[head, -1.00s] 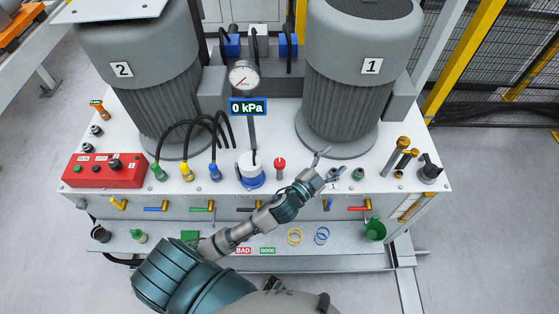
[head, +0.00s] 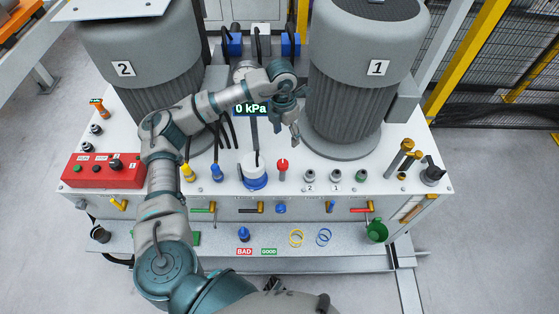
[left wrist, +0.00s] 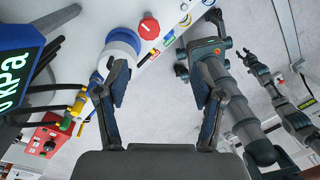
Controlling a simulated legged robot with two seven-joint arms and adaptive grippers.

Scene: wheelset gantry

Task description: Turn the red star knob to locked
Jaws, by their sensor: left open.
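The red star knob (head: 281,163) stands on a short stem on the white bench top, right of the white cylinder with a blue base. It also shows in the left wrist view (left wrist: 149,28), beyond the fingertips, with small coloured labels beside it. My left gripper (head: 295,138) is just behind and above the knob, pointing down, apart from it. In the left wrist view its two fingers (left wrist: 165,75) are spread wide with nothing between them. A limb of mine with what looks like my right gripper (left wrist: 247,60) shows at the right there; its jaw state is unclear.
The blue-based cylinder (head: 253,178) stands close left of the knob. Two large grey motors (head: 345,100) rise behind. A display (head: 250,108) reads 0 kPa. A red control box (head: 103,170) sits at the left.

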